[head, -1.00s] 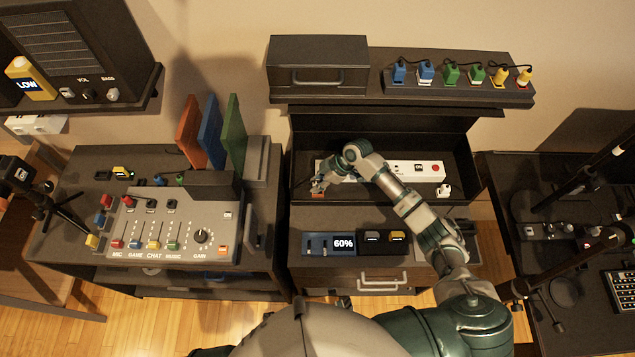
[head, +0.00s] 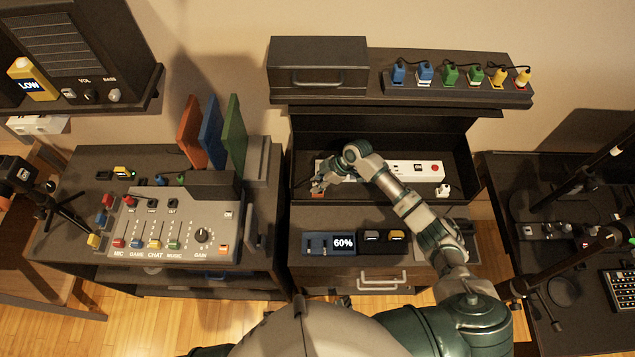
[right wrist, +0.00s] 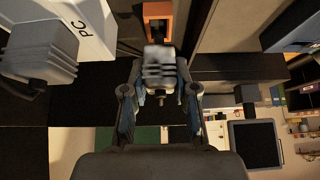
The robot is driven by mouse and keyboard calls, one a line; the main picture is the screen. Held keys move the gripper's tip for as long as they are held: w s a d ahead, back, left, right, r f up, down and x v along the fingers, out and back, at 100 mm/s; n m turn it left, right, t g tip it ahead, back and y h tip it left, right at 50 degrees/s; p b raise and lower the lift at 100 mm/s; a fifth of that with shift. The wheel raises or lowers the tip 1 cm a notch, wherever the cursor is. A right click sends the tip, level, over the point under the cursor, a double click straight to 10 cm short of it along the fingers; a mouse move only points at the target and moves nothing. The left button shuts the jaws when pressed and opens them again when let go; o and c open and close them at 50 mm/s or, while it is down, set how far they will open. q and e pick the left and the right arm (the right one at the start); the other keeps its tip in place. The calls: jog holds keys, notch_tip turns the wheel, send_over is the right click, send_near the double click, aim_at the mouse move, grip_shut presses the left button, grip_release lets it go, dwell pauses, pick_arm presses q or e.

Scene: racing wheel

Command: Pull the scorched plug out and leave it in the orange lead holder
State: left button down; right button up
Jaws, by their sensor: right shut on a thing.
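My right gripper (head: 317,187) is low over the left end of the shelf, beside the white power strip (head: 410,169). In the right wrist view the gripper (right wrist: 160,92) is shut on a grey plug (right wrist: 160,68) with a pale, blurred end. The orange lead holder (right wrist: 158,20) lies just beyond the plug's end; I cannot tell whether they touch. Scorch marks cannot be made out. My left gripper is out of view.
Another grey plug (right wrist: 38,60) sits by the white "PC" block (right wrist: 82,25), close to the gripper's left. A drawer box (head: 318,62) and a row of coloured plugs stand on the shelf above. A mixer desk (head: 175,225) is to the left.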

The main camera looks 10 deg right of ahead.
dwell(0.4)
jog(key=shift+f+b, duration=0.7)
jog(key=shift+f, duration=0.6)
jog(key=o, duration=1)
jog(key=shift+o, duration=0.2)
jog(key=v, duration=1.2)
jog(key=shift+d+f, duration=0.1)
